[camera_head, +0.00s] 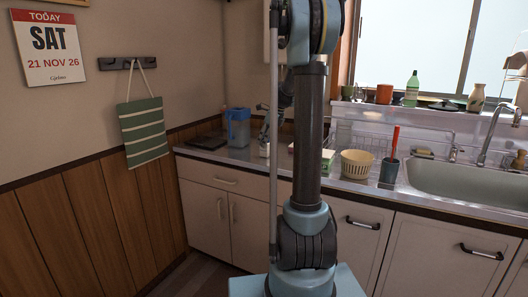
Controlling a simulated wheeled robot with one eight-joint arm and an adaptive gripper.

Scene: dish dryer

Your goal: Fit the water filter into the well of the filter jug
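The filter jug (238,127), a translucent blue jug, stands upright on the counter at the left, near the back wall. The inside of its well cannot be made out from here. A small white object (264,151) sits on the counter just right of the jug; it may be the water filter, but it is too small to be sure. My gripper (265,122) is small and dark, partly hidden by my arm, to the right of the jug and above the white object. Whether its fingers are open or hold anything cannot be seen.
A dark flat board (206,141) lies left of the jug. Right of my arm stand a cream basket (357,164), a dark utensil pot (389,173) with a red handle, a wire rack (360,137) and the sink (470,183). A striped towel (143,131) hangs on the left wall.

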